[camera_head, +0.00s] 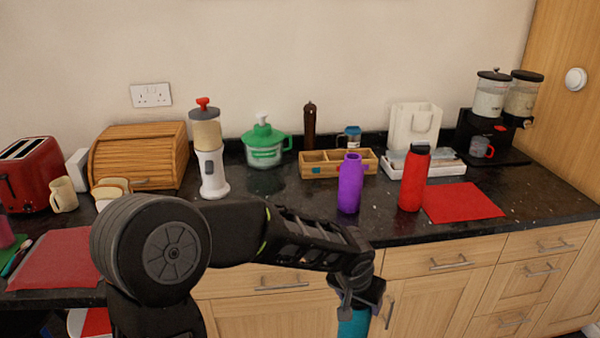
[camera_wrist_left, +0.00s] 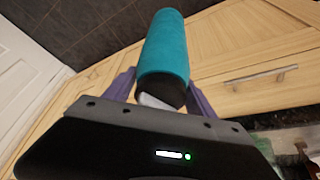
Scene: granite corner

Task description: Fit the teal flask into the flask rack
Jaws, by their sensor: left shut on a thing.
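The teal flask (camera_head: 353,323) is at the bottom edge of the head view, in front of the cabinet doors and below the counter top. Its lower part is cut off there. My left gripper (camera_head: 358,294) is shut on the teal flask. In the left wrist view the teal flask (camera_wrist_left: 164,45) sits between the two purple fingers of my left gripper (camera_wrist_left: 160,92), with its dark end towards the palm. I cannot tell for certain which thing is the flask rack; a wooden box with compartments (camera_head: 309,172) stands at the back of the counter. My right gripper is not in view.
A purple flask (camera_head: 350,185) and a red flask (camera_head: 413,180) stand upright near the counter's front. A red mat (camera_head: 462,202) lies right of them. A white grinder (camera_head: 211,165), a green-lidded jug (camera_head: 264,145) and a white tray (camera_head: 440,171) stand behind. Dark counter is free left of the purple flask.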

